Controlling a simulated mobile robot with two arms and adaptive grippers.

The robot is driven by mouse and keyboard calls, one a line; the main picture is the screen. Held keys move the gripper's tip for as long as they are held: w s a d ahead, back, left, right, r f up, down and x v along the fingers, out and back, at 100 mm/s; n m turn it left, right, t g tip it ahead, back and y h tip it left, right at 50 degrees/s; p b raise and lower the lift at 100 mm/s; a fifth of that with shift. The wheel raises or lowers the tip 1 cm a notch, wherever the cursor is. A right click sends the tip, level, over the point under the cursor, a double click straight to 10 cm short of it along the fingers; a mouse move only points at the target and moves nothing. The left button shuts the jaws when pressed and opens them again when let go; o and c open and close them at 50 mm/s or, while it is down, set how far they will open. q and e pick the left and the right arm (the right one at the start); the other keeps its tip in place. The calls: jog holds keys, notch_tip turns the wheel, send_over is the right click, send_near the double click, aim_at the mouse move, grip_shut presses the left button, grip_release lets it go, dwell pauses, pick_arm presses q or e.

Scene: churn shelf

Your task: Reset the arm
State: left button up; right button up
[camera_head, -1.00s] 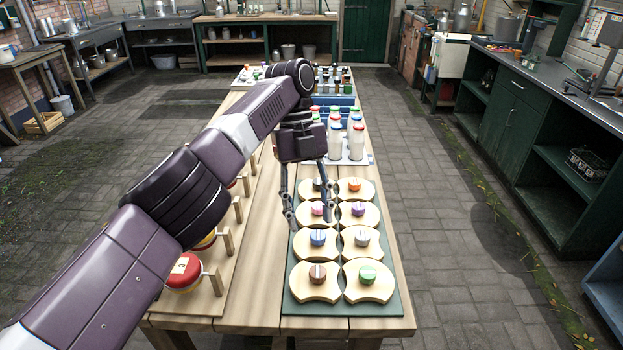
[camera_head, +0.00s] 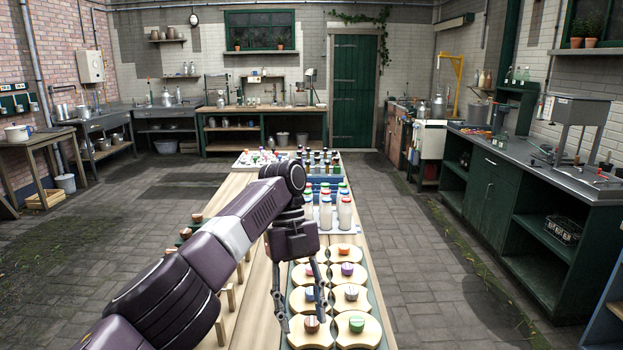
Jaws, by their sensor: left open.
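My left gripper (camera_head: 306,312) hangs from the dark purple left arm (camera_head: 225,230), which reaches in from the lower left over the wooden table (camera_head: 256,300). Its two thin fingers point down and stand apart, with nothing between them. It is above the left part of the green mat with round wooden lids. The lids carry coloured knobs, such as a green knob (camera_head: 357,324), a brown knob (camera_head: 312,324) and a purple knob (camera_head: 347,268). The fingers partly hide the left lids. My right gripper is not in view.
Milk bottles with coloured caps (camera_head: 326,212) stand behind the lids, with dark bottles (camera_head: 318,162) farther back. Wooden stands at the table's left are partly behind my arm. A green counter (camera_head: 520,215) runs along the right. The paved floor (camera_head: 415,240) between is clear.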

pick_arm(q)
jog(key=s+d+f+n+t+h, duration=0.15)
jog(key=s+f+n, duration=0.55)
jog(key=f, duration=0.7)
jog(key=s+d+f+n+t+h, duration=0.15)
jog(key=s+f+n, duration=0.5)
jog(key=f, duration=0.75)
jog(key=s+a+r+n+t+y, duration=0.2)
jog(key=s+a+n+t+y, duration=0.25)
jog(key=s+a+n, duration=1.5)
notch_tip(320, 180, down, 25)
jog(key=a+m+g, duration=0.1)
jog(key=a+m, duration=0.1)
jog(key=m, duration=0.2)
jog(key=s+a+f+g, duration=0.1)
jog(key=s+a+f, duration=0.2)
jog(key=s+f, duration=1.4)
jog(key=shift+s+f, duration=0.25)
jog(key=shift+f, duration=0.05)
